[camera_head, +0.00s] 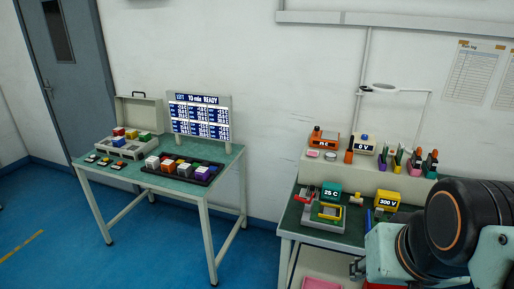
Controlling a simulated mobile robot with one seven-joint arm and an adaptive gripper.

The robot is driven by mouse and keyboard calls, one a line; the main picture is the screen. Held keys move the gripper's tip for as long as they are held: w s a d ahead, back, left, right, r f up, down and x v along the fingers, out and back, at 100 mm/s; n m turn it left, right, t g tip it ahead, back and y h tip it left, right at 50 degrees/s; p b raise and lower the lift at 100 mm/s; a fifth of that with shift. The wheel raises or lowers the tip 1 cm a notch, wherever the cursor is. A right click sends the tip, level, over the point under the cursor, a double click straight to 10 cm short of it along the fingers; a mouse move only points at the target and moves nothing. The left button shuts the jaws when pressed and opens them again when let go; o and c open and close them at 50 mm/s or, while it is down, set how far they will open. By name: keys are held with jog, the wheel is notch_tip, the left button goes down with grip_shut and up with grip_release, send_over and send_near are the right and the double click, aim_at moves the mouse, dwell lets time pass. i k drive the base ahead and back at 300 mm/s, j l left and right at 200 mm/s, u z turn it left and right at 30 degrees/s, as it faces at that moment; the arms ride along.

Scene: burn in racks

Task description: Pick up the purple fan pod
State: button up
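A small purple block (203,172), which looks like the purple fan pod, sits at the right end of a dark tray (150,172) on the left table. Several other coloured blocks stand beside it in the same tray. My arm fills the lower right corner, in front of the right bench and far from the purple block. What looks like part of my gripper (357,268) shows at the arm's lower left edge. Its fingers are too small and cut off to tell whether they are open or shut.
The left table (118,178) also holds a grey rack (127,150), an open case and a display board (200,117). The right bench (292,218) carries instruments, a fixture and tools. Blue floor (255,255) is clear between the table and the bench.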

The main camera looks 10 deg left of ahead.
aim_at(202, 173)
jog(key=i+j, duration=0.25)
jog(key=i+j+z, duration=0.1)
jog(key=i+j, duration=0.15)
jog(key=j, duration=0.2)
jog(key=i+j, duration=0.2)
jog(key=j, duration=0.15)
jog(key=i+j, duration=0.25)
jog(key=i+j+z, duration=0.1)
jog(key=i+j, duration=0.15)
jog(key=j, duration=0.2)
jog(key=i+j, duration=0.2)
jog(key=j, duration=0.2)
jog(key=z, duration=0.05)
